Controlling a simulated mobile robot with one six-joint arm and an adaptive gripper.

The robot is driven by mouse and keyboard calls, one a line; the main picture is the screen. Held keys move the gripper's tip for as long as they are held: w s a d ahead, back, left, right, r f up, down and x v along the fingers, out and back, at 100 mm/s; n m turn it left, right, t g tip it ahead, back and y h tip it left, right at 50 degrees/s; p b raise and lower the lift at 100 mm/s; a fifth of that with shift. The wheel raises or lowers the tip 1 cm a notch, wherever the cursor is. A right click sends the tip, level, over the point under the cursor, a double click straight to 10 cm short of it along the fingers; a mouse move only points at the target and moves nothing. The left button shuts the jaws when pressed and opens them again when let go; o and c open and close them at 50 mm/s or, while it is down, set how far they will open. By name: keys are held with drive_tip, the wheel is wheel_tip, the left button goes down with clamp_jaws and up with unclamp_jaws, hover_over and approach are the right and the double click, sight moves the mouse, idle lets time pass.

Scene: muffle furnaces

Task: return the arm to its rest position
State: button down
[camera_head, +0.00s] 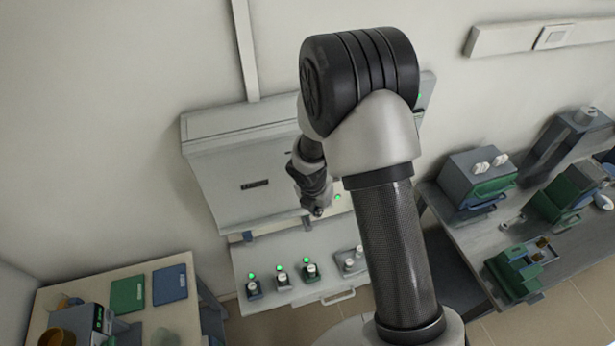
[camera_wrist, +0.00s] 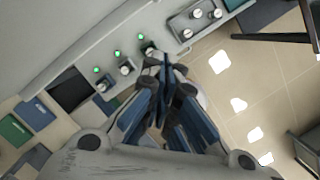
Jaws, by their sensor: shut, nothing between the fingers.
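My arm stands raised in the middle of the head view, its elbow high and its forearm hanging down on the left side. My gripper (camera_head: 317,208) points downward in front of the pale grey furnace cabinet (camera_head: 232,165), above a lower shelf with knobs. In the wrist view my gripper (camera_wrist: 165,65) is shut with nothing between its blue-padded fingers. The fingertips appear close to the knob panel in that view, but the head view shows no clear contact. The column and upper arm hide part of the furnace.
The lower panel (camera_head: 291,298) carries several knobs with green lights. A left table (camera_head: 118,293) holds green and blue mats and small containers. A right bench (camera_head: 470,245) holds grey and green devices. The tiled floor (camera_wrist: 237,80) shows free patches.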

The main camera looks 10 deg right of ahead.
drive_tip(key=s+d+r+m+t+b, duration=0.15)
drive_tip(key=s+r+m+b, duration=0.25)
drive_tip(key=m+b, duration=0.4)
drive_tip(key=s+d+r+m+b, duration=0.25)
drive_tip(key=s+m+b, duration=0.25)
drive_tip(key=m+b, duration=0.3)
drive_tip(key=s+a+f+m+y+b, duration=0.1)
drive_tip(key=s+a+f+m+b, duration=0.1)
drive_tip(key=s+m+b, duration=0.4)
drive_tip(key=s+a+f+m+b, duration=0.2)
drive_tip(key=s+m+b, duration=0.3)
drive_tip(key=s, duration=0.5)
drive_tip(key=shift+s+f+m+t+y+b, duration=0.2)
drive_tip(key=shift+m+t+y+b, duration=0.25)
drive_tip(key=shift+b, duration=0.7)
drive_tip(key=c, duration=2.3)
unclamp_jaws()
drive_tip(key=shift+w, duration=0.1)
